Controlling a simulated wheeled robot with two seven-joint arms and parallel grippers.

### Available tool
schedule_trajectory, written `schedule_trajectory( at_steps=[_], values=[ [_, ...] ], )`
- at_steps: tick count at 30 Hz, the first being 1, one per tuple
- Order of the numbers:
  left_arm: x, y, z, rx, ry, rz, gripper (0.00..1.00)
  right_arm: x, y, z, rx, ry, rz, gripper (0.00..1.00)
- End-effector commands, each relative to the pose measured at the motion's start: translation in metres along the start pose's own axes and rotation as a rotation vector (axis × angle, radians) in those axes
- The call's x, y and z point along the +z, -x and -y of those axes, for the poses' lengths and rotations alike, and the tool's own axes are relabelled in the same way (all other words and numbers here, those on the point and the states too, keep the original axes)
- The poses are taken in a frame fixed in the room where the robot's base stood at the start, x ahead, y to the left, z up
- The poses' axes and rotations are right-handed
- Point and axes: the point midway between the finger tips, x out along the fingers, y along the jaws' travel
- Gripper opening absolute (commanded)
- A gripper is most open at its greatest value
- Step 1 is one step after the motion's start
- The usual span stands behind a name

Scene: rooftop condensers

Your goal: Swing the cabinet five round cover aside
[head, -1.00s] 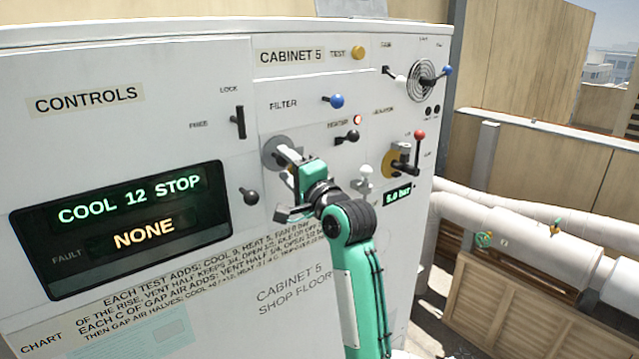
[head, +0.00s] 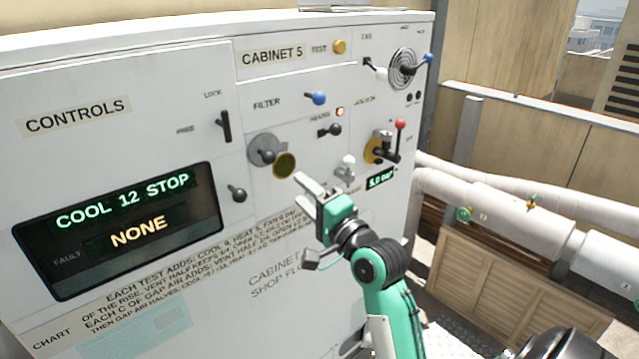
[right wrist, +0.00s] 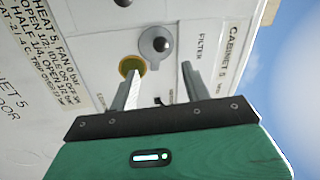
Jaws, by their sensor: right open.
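The round grey cover (head: 264,150) with a dark knob is on the cabinet 5 panel below the FILTER label. A dark, yellow-rimmed round opening (head: 285,165) shows just right of and below it, uncovered. In the right wrist view the cover (right wrist: 154,44) and the yellow-rimmed opening (right wrist: 132,65) lie beyond the fingers, side by side. My right gripper (head: 318,185) is open and empty, in front of the panel, below and right of the cover, apart from it. It also shows in the right wrist view (right wrist: 160,85). My left gripper is not in view.
Near the cover are a blue-knobbed lever (head: 317,98), a black heater lever (head: 331,130), a pale knob (head: 346,168) and a red-knobbed isolator lever (head: 399,126). A black display (head: 125,225) is at left. White pipes (head: 480,205) run at right.

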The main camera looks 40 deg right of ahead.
Motion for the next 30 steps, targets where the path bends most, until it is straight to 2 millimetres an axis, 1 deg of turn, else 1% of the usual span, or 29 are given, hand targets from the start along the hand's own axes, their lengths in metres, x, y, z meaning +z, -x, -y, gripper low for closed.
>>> schedule_trajectory(
  at_steps=[1,4,15,19,22,23,26,30],
  values=[
    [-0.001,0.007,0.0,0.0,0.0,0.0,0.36,0.0,0.001,0.003,0.002,-0.001,0.0,0.48],
    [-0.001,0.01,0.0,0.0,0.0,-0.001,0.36,-0.001,0.004,0.002,0.001,-0.001,-0.003,0.48],
    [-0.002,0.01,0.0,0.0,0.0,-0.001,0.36,-0.001,0.005,0.001,0.0,0.0,-0.004,0.48],
    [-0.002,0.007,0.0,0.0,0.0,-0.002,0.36,-0.001,0.005,0.0,-0.006,0.024,-0.005,0.23],
    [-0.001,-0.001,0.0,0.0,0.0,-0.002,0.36,-0.001,0.002,-0.001,-0.028,0.12,-0.007,0.03],
    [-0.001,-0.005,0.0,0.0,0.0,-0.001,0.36,-0.001,0.001,0.0,-0.039,0.164,-0.01,0.0],
    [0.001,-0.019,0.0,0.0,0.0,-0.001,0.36,-0.002,-0.003,0.001,-0.081,0.356,-0.022,0.0],
    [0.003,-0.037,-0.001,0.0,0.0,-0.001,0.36,-0.003,-0.009,0.007,-0.145,0.659,-0.06,0.0]
  ],
)
